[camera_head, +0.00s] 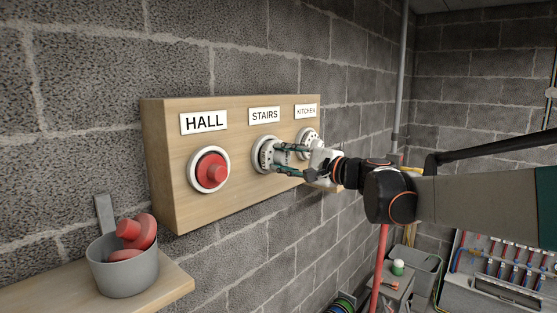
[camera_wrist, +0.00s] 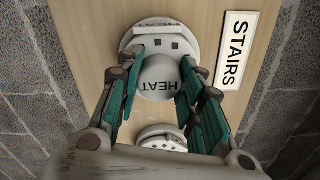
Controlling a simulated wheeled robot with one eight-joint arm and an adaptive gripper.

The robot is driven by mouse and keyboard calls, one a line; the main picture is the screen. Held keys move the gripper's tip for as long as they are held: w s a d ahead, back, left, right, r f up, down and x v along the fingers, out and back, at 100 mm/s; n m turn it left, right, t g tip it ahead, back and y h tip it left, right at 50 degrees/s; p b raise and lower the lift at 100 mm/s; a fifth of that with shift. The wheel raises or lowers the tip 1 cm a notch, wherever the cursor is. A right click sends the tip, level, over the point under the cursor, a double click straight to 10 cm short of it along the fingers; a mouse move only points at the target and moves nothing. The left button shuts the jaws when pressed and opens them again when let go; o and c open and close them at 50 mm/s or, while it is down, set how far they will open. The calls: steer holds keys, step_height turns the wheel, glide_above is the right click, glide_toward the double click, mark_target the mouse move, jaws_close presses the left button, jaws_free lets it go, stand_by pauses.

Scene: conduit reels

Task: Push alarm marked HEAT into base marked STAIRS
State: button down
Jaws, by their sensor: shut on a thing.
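My gripper (camera_head: 280,160) is shut on the white round alarm marked HEAT (camera_wrist: 159,80), with one finger on each side; the fingers also show in the wrist view (camera_wrist: 163,62). The alarm is in front of the white round base (camera_wrist: 129,38) beside the STAIRS label (camera_wrist: 235,50) and overlaps its lower part there. In the head view the STAIRS base (camera_head: 262,155) is on the wooden board (camera_head: 240,195), below its label (camera_head: 264,115). The fingers hide much of the alarm in the head view. I cannot tell whether the alarm touches the base.
A red alarm (camera_head: 209,170) sits in the HALL base at left. A grey bucket (camera_head: 124,275) of red parts stands on a wooden shelf (camera_head: 172,282) at lower left.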

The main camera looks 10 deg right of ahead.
steer(key=shift+w+a, duration=0.4)
steer(key=shift+w, duration=0.1)
stand_by(0.8)
steer(key=c, duration=1)
jaws_free()
steer(key=shift+w, duration=0.1)
steer(key=o, duration=1)
steer(key=v, duration=0.9)
steer(key=shift+a, duration=0.1)
stand_by(0.4)
